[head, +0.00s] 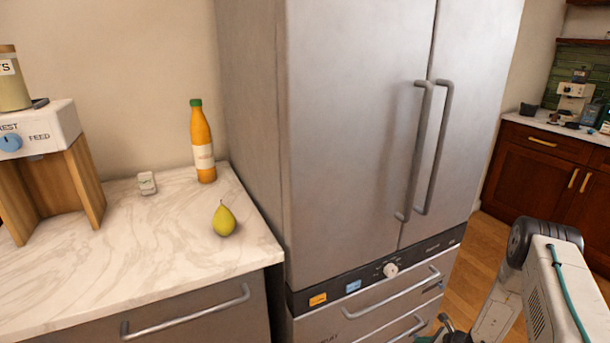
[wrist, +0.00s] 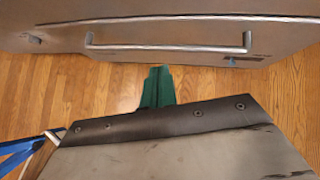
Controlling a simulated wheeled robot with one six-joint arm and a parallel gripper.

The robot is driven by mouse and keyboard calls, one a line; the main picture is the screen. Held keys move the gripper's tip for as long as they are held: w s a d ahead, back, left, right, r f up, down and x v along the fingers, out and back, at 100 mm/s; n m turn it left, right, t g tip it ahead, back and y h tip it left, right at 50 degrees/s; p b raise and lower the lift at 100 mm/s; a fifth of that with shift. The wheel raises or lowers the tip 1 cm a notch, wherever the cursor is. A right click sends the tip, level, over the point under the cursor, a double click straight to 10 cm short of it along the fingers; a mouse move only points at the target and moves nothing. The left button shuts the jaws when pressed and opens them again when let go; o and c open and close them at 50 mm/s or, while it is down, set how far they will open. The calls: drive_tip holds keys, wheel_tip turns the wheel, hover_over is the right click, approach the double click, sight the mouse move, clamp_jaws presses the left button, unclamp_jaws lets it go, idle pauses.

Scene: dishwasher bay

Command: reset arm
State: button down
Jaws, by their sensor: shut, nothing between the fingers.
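My gripper (wrist: 158,72) shows in the wrist view as green fingers held together, with nothing between them. It points toward a drawer front with a long metal handle (wrist: 168,47), and wooden floor lies around the fingers. The fingertips look apart from the handle. In the head view my white arm reaches in at the lower right, low in front of the fridge's bottom drawers, and the gripper end is mostly cut off by the bottom edge.
A steel fridge (head: 350,120) with closed doors and drawers stands in the middle. A marble counter (head: 110,260) at left holds a pear (head: 224,220), an orange bottle (head: 203,145) and a feed dispenser (head: 45,130). Wooden floor (head: 468,275) is open at right, before dark red cabinets (head: 530,175).

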drive_tip(key=s+a+r+n+g+y, duration=0.1)
drive_tip(key=s+a+r+n+g, duration=0.3)
drive_tip(key=r, duration=0.8)
drive_tip(key=s+a+r+n+g+y, duration=0.15)
drive_tip(key=a+r+n, duration=0.4)
drive_tip(key=r, duration=0.75)
drive_tip(key=s+a+r+n+g+y, duration=0.15)
drive_tip(key=s+a+r+n, duration=0.35)
drive_tip(key=r, duration=0.7)
drive_tip(key=s+a+r+n+t+h, duration=0.1)
drive_tip(key=s+r+n+h, duration=0.9)
drive_tip(key=s+r, duration=1.6)
drive_tip(key=shift+a+r+n, duration=0.3)
drive_tip(key=shift+a+n, duration=0.1)
drive_tip(key=shift+n, duration=1.35)
